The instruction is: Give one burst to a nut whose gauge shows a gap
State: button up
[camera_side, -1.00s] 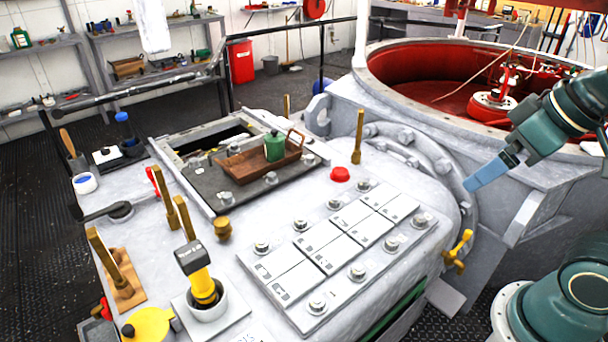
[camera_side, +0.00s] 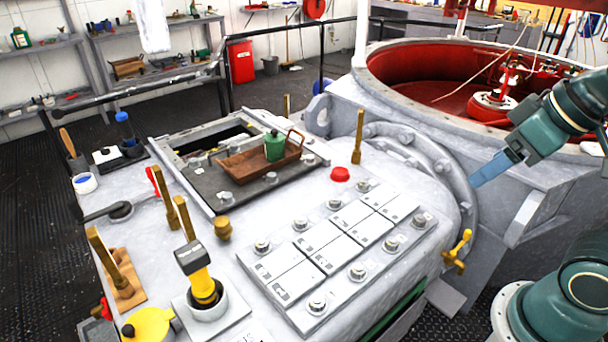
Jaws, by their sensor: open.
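Several nuts sit in two rows along a grey plate (camera_side: 335,312) on the deck, such as the near nut (camera_side: 317,304) and one further back (camera_side: 301,224). Flat panels with small dark marks (camera_side: 283,287) lie between the rows; I cannot read any gap on them. A yellow tool with a dark head (camera_side: 200,281) stands upright in a round holder (camera_side: 207,307) at the front. My gripper (camera_side: 481,181) is at the right, above and beyond the plate, apart from the nuts and the tool. Its blue fingers point down-left and hold nothing visible.
A wooden tray (camera_side: 250,167) with a green canister (camera_side: 275,147) stands on a dark cover behind. Brass posts (camera_side: 358,137) rise from the deck. A red knob (camera_side: 340,174) and a brass valve handle (camera_side: 457,250) are nearby. A large red-lined opening (camera_side: 430,75) is behind.

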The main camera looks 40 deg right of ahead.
dwell(0.3)
jog(key=w+a+r+n+g+y, duration=0.1)
jog(key=w+a+r+n, duration=0.15)
jog(key=w, duration=0.35)
jog(key=w+a+r+n+y, duration=0.1)
jog(key=w+a+r+n, duration=0.1)
jog(key=w+a+n, duration=0.3)
jog(key=n+g+y, duration=0.3)
jog(key=n+g, duration=0.2)
jog(key=n, duration=0.6)
send_over(195, 249)
jog(key=d, duration=0.4)
notch_tip(195, 249, down, 16)
jog(key=shift+m+h, duration=0.25)
jog(key=shift+h, duration=0.05)
jog(key=shift+d+x, duration=0.1)
jog(key=shift+x, duration=2.1)
jog(key=shift+d+x, duration=0.15)
jog(key=shift+x, duration=2)
jog(key=shift+w+f, duration=0.15)
jog(key=shift+w, duration=0.05)
jog(key=shift+x, duration=2.55)
jog(key=shift+a, duration=0.15)
